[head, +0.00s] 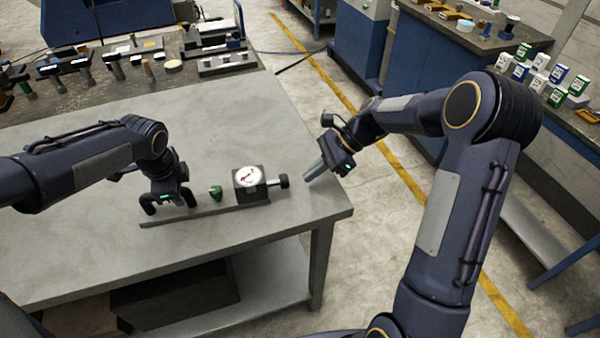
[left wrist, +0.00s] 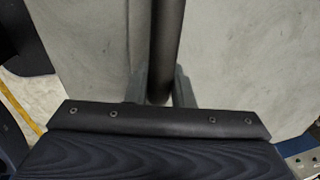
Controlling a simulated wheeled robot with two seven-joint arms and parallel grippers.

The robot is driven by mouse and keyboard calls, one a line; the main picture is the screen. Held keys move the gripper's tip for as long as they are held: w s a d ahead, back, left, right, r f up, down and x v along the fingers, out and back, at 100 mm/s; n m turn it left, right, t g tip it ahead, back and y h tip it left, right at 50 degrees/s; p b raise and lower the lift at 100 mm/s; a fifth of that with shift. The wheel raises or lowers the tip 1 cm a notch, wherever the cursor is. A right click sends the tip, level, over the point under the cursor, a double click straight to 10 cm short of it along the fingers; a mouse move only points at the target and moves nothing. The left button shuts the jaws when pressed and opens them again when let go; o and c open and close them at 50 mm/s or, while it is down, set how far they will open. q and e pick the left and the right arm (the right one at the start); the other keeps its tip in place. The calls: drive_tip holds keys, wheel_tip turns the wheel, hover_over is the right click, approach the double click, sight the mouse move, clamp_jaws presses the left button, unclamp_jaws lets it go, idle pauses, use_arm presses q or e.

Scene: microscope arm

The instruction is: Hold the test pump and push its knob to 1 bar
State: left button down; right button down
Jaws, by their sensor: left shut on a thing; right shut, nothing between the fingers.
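The test pump (head: 249,183) lies on the grey table near its front right corner. It has a dark box with a round white dial, a flat base bar, a green part (head: 215,192) left of the box and a black knob (head: 283,181) on the right. The dial reading is too small to tell. My left gripper (head: 170,203) is at the pump's left end, shut on its dark handle, which runs between the fingers in the left wrist view (left wrist: 166,50). My right gripper (head: 316,169) is shut and empty, to the right of the knob and apart from it.
The grey table (head: 230,120) is bare behind the pump. Several tools lie on a dark bench (head: 150,80) at the back left. Another bench (head: 480,40) with small boxes (head: 540,75) stands at the right. Floor shows between them.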

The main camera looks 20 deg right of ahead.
sight(287, 176)
drive_tip(key=shift+w+a+r, duration=0.1)
drive_tip(key=shift+w+a, duration=0.05)
drive_tip(key=shift+a, duration=1.55)
drive_tip(key=shift+w+a, duration=0.15)
drive_tip(key=shift+a, duration=1.5)
drive_tip(key=shift+d, duration=0.5)
drive_tip(key=d, duration=0.3)
drive_tip(key=shift+d, duration=0.25)
drive_tip(key=v, duration=1)
drive_tip(key=shift+a, duration=0.1)
